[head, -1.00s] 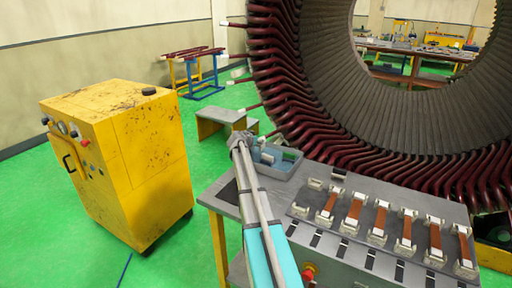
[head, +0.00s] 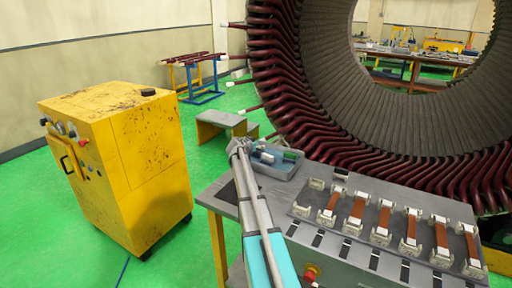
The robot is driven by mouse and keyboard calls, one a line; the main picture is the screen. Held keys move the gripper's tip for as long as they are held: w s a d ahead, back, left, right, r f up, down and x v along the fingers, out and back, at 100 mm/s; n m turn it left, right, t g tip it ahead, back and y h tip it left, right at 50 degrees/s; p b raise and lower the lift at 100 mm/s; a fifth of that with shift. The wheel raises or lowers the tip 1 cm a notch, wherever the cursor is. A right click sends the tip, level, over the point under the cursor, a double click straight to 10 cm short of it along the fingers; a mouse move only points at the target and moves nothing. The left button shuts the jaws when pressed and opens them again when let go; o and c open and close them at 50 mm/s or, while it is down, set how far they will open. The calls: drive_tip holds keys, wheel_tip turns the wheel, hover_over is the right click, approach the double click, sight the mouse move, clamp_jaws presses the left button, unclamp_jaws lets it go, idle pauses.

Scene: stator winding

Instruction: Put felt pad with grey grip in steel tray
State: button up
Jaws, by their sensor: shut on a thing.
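The steel tray (head: 272,172) is a shallow grey tray on the left back part of the grey workbench, just below the big ring. My gripper (head: 256,148) is at the far end of my arm, at the tray's left side, small and partly hidden by the wrist. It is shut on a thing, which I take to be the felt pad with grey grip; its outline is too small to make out. A small green piece (head: 290,156) shows at the tray's right back part, and a pale piece (head: 266,157) shows near its middle. I cannot tell whether either touches my gripper.
Several copper-brown bars in pale holders (head: 382,222) stand in a row on the bench (head: 224,198), right of my arm. The large stator ring (head: 300,115) rises close behind the tray. A yellow cabinet (head: 145,165) stands at left, with clear green floor between.

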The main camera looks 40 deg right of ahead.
drive_tip(key=shift+f+b, duration=0.5)
drive_tip(key=shift+f, duration=0.1)
drive_tip(key=o, duration=1)
drive_tip(key=shift+r, duration=0.15)
drive_tip(key=shift+r+p, duration=0.65)
drive_tip(key=shift+p, duration=0.1)
drive_tip(key=p+v, duration=0.4)
drive_tip(key=v, duration=0.8)
drive_tip(key=shift+f, duration=0.2)
